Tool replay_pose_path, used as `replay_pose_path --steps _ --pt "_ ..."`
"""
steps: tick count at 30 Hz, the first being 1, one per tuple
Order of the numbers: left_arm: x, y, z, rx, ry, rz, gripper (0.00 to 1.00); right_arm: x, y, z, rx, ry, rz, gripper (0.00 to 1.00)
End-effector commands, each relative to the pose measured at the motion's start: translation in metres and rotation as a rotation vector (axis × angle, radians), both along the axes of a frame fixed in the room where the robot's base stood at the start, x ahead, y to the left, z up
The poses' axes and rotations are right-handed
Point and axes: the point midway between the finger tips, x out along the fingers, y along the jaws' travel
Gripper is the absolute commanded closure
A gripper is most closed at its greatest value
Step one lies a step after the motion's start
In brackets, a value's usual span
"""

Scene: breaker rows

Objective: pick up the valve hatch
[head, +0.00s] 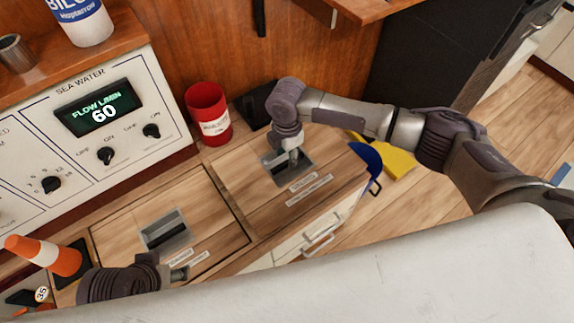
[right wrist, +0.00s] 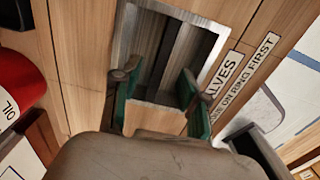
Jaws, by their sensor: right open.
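The valve hatch (head: 252,207) is a wooden panel in the counter, with a recessed metal handle cup and two label strips. In the right wrist view the cup (right wrist: 206,40) has a pale metal rim and dark slots beside a bar; a label there reads "VALVES" in part. My right gripper (head: 288,163) is over this cup. In the right wrist view its two green-padded fingers (right wrist: 155,84) are apart, at the cup's near edge, with nothing seen held. My left gripper (head: 181,272) is at the lower left, mostly hidden by its own wrist; its jaws are unclear.
A second wooden hatch (head: 208,223) with a metal cup lies to the left. A red can (head: 208,116) stands behind, near the sea water panel (head: 105,150). An orange-white cone (head: 45,255) lies at far left. A blue item (head: 367,163) and drawer front are at right.

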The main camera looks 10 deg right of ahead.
Motion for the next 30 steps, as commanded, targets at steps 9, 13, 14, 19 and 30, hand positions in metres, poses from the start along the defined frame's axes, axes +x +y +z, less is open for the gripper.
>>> replay_pose_path --steps 9,13,14,19,30 --pt "0.000 0.000 -0.012 0.000 0.000 0.000 0.37 0.000 0.000 -0.037 -0.001 0.000 -0.001 0.56" --pt "0.000 0.000 -0.012 0.000 0.000 0.000 0.37 0.000 0.000 -0.036 -0.001 0.000 0.000 0.56" --pt "0.000 0.000 -0.012 0.000 0.000 0.000 0.37 0.000 0.000 -0.036 -0.001 0.000 0.000 0.60" --pt "0.000 0.000 -0.012 0.000 0.000 0.000 0.37 0.000 0.000 -0.036 -0.001 0.000 0.000 0.88" --pt "0.000 0.000 -0.012 0.000 0.000 0.000 0.37 0.000 0.000 -0.036 -0.001 0.000 -0.001 1.00"
